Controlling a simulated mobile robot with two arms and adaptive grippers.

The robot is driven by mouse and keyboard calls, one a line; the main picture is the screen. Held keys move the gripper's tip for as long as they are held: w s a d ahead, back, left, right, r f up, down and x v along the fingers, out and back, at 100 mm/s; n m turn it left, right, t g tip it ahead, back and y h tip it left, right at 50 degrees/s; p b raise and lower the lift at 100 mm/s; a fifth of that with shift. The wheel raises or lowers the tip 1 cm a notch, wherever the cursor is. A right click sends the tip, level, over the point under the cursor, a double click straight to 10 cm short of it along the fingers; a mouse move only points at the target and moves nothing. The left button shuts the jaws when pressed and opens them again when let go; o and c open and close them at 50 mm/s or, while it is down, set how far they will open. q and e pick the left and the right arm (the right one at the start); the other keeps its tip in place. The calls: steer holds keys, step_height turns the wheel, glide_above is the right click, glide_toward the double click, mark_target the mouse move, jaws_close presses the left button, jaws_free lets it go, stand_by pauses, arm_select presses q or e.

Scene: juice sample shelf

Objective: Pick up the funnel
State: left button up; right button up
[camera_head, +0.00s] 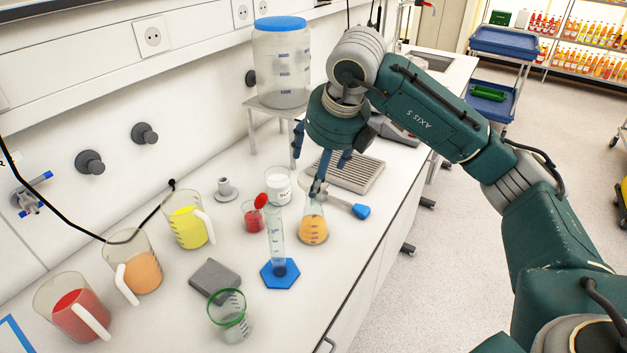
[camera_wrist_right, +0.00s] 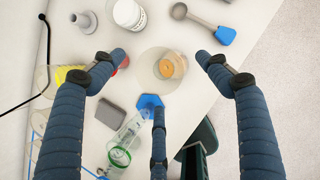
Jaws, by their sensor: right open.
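A pale, translucent funnel (camera_wrist_right: 146,70) appears in the right wrist view as a wide round rim over the flask. The conical flask (camera_head: 313,229) holds orange liquid and stands upright on the bench; it also shows in the wrist view (camera_wrist_right: 172,66). In the head view the funnel is mostly hidden behind my gripper's fingers. My right gripper (camera_head: 322,167) points down above the flask, its fingers open and spread around the funnel; they also show in the wrist view (camera_wrist_right: 163,62). I cannot tell whether any finger touches it. My left gripper is not in view.
A measuring cylinder on a blue base (camera_head: 280,274), a red-filled beaker (camera_head: 253,222), a white jar (camera_head: 278,188) and a blue-handled scoop (camera_head: 358,210) stand close by. Several jugs line the left. A green-rimmed vessel (camera_head: 229,317) is in front. Free bench lies right of the flask.

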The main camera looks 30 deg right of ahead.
mark_target(306, 177)
steer(key=p+x, duration=0.1)
steer(key=x, duration=0.3)
steer(key=shift+s+a+p, duration=0.15)
steer(key=shift+p, duration=0.25)
steer(key=shift+f, duration=0.5)
steer(key=shift+w+f, duration=0.15)
steer(key=shift+w, duration=0.1)
steer(key=c, duration=1.1)
